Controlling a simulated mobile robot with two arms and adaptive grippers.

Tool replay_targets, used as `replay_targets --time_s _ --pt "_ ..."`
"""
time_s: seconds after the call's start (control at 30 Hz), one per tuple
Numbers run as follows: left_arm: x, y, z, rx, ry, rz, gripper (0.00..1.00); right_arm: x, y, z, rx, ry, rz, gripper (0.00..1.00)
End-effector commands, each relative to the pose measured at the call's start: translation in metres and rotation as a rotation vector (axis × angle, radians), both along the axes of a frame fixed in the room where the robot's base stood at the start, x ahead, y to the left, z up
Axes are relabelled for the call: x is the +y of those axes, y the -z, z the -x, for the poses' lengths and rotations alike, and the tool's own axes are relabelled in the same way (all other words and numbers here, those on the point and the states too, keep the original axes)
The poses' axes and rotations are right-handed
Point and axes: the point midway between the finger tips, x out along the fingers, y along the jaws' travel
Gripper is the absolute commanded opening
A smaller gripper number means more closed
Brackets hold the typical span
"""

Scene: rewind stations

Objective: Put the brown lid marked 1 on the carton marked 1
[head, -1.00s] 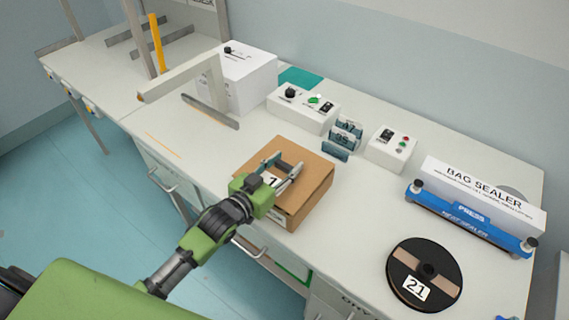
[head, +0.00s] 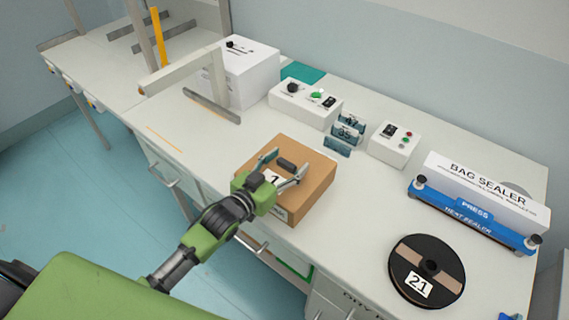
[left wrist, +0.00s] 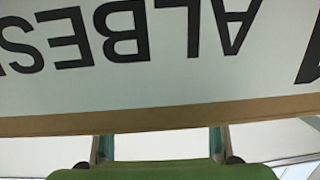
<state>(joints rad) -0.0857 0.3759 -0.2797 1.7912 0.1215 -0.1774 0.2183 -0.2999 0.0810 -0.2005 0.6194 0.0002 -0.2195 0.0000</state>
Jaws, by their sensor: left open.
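The brown lid (head: 314,164) lies flat on top of the brown carton (head: 312,202) on the bench, and its edges look lined up with the carton. A white label with a 1 and a dark handle (head: 286,164) are on the lid's top. My left gripper (head: 287,161) is open, with its fingers spread on either side of the handle. It partly hides the label and the carton's front. In the left wrist view, a white label with large upside-down letters (left wrist: 140,50) and a brown edge fill the space beyond my fingers. My right gripper is out of view.
Behind the carton are a white control box (head: 305,103), small teal blocks (head: 345,135) and a white button box (head: 395,145). A reel marked 21 (head: 443,262) and a bag sealer (head: 475,205) are at right. Clear bench lies between carton and reel.

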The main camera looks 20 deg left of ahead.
Motion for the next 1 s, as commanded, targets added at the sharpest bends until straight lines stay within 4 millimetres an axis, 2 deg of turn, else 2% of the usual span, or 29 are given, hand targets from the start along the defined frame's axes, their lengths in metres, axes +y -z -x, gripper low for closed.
replay_targets --time_s 0.17,0.6,0.8,1.0 --pt "0.004 -0.001 0.013 0.002 0.000 -0.001 0.60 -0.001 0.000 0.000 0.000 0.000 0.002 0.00" --pt "0.029 -0.013 0.093 0.003 0.000 -0.001 0.60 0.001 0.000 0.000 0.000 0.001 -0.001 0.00" --pt "0.034 -0.017 0.110 0.000 0.000 0.000 0.60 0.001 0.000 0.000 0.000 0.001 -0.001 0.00" --pt "0.035 -0.018 0.114 -0.001 0.000 0.000 0.60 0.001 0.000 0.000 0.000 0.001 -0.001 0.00"
